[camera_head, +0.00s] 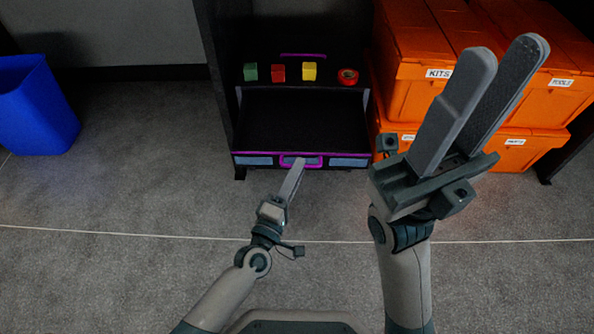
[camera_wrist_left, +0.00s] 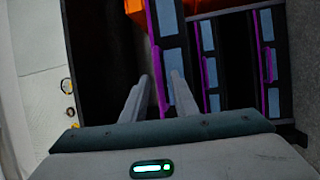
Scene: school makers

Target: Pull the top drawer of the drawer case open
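The black drawer case (camera_head: 222,93) stands ahead in the head view. Its top drawer (camera_head: 302,115) is pulled out toward me, showing a dark, empty-looking inside. The drawer's front edge is purple, with blue-grey labels and a purple loop handle (camera_head: 301,161). My left gripper (camera_head: 298,166) is at this handle. In the left wrist view its two fingers (camera_wrist_left: 159,82) lie one on each side of the handle and look closed on it; exact contact is partly hidden. My right gripper (camera_head: 506,52) is raised at the right, fingers apart, empty.
Green (camera_head: 250,72), red (camera_head: 278,72) and yellow (camera_head: 309,70) blocks and a red roll (camera_head: 348,76) sit behind the open drawer. Orange bins (camera_head: 415,60) are stacked at the right. A blue bin (camera_head: 38,110) stands at far left. Lower drawers (camera_wrist_left: 215,70) look shut. Carpet before the case is clear.

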